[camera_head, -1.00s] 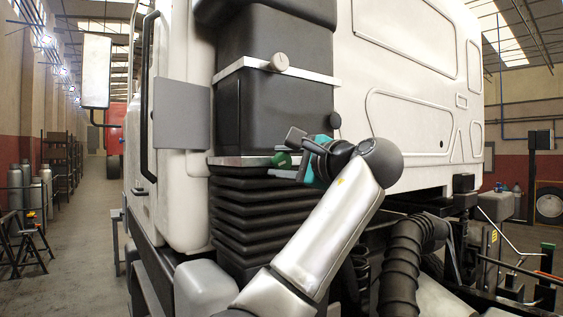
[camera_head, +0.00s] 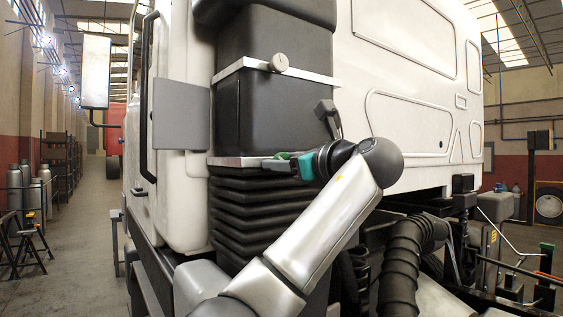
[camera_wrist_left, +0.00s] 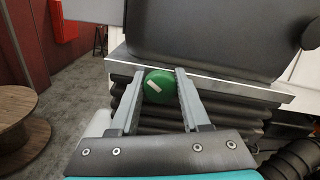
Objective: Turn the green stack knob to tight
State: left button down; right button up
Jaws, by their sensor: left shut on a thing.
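The green stack knob (camera_wrist_left: 160,87) is a round green knob with a pale bar mark on its face, on the front of the stack's metal band. In the head view my left gripper (camera_head: 284,163) is at the band, below the black box, and mostly covers the knob. Its wrist shows teal parts. My right gripper is in neither view.
A second, pale knob (camera_head: 279,62) sits on the upper metal band. Black ribbed bellows (camera_head: 250,215) lie under the lower band. A grey plate (camera_head: 181,114) stands out at the left. A black corrugated hose (camera_head: 402,262) is at the lower right.

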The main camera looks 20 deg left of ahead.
pick_arm(q)
jog(key=m, duration=0.4)
jog(key=shift+w+d+f+m, duration=0.1)
jog(key=shift+m, duration=2)
jog(key=shift+c, duration=2.1)
grip_release()
jog(key=b+v, duration=0.6)
jog(key=v, duration=0.9)
